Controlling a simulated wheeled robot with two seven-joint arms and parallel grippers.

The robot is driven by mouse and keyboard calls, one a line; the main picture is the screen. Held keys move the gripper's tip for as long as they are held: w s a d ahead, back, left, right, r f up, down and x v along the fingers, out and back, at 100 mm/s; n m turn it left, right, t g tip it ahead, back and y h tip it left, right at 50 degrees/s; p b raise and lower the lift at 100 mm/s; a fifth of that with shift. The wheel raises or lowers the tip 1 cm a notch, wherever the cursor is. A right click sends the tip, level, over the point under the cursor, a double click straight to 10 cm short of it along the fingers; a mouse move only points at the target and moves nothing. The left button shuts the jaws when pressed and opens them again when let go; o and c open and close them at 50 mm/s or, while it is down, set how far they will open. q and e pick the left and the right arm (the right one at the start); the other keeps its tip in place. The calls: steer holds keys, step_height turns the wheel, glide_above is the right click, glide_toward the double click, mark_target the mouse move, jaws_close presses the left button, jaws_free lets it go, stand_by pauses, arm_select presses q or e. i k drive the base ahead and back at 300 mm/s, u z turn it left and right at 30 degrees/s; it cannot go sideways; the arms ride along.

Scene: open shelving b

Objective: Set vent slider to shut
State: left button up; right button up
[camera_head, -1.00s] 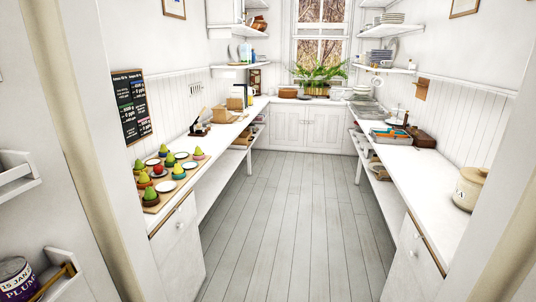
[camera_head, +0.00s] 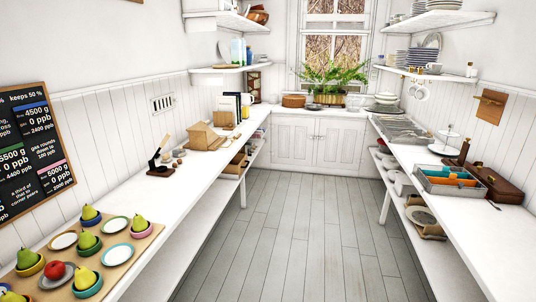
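A small pale vent grille (camera_head: 163,103) with dark upright slots is set in the left wall above the left counter. Its slots look open, but its slider is too small to make out. A wooden plate (camera_head: 490,107) with a small peg or knob is on the right wall; I cannot tell whether it belongs to a vent. Neither of my grippers is in view.
Free floor (camera_head: 285,230) runs between the left counter (camera_head: 140,205) and the right counter (camera_head: 445,205). The left counter holds a board (camera_head: 122,250) of pears in bowls, a black-handled tool (camera_head: 160,158) and a wooden box (camera_head: 204,136). A grey tray (camera_head: 450,187) stands on the right.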

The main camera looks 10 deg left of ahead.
mark_target(173, 99)
steer(key=i, duration=3.7)
steer(key=u, duration=2.85)
